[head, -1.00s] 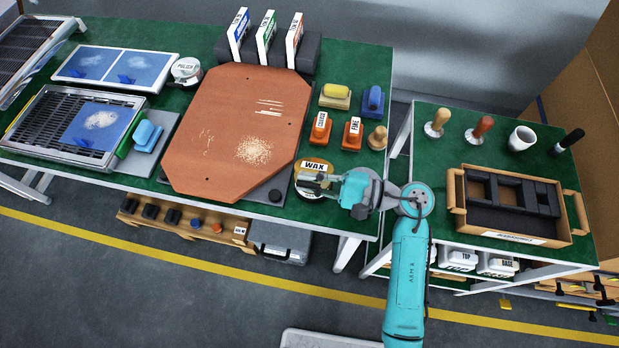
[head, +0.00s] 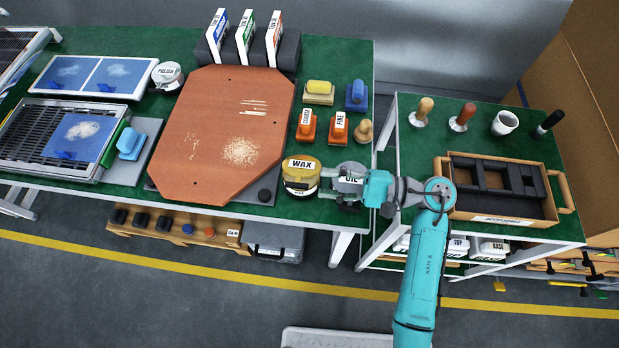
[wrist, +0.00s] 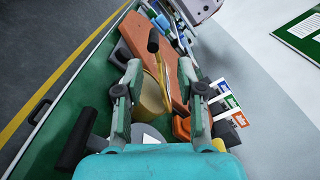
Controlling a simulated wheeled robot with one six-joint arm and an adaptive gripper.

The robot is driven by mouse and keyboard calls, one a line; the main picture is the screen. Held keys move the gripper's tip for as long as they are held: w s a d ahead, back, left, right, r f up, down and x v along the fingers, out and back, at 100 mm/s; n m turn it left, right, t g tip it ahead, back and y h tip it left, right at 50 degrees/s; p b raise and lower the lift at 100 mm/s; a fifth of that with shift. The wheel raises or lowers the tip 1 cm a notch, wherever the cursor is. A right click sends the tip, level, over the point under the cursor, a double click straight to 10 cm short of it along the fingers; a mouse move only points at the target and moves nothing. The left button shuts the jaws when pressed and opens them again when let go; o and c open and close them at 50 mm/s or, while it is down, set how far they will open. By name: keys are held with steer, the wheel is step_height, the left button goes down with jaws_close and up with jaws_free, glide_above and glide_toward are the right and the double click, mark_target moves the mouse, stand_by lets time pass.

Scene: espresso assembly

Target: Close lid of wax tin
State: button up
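The yellow wax tin (head: 300,190) stands at the front edge of the green table, right of the brown board. Its lid, labelled WAX (head: 302,164), shows at the tin's top rear; I cannot tell whether it is fully down. My gripper (head: 330,184) is just right of the tin, above a tin labelled OIL (head: 351,181), which it partly hides. In the wrist view my gripper (wrist: 160,68) has its fingers wide apart with nothing held. The wax tin (wrist: 153,98) appears beyond and between the fingers, apart from them as far as I can see.
Orange stamps labelled FINE (head: 339,127) and a wooden knob (head: 363,131) stand behind. Open floor lies in front of the table.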

steer(key=shift+d, duration=2.45)
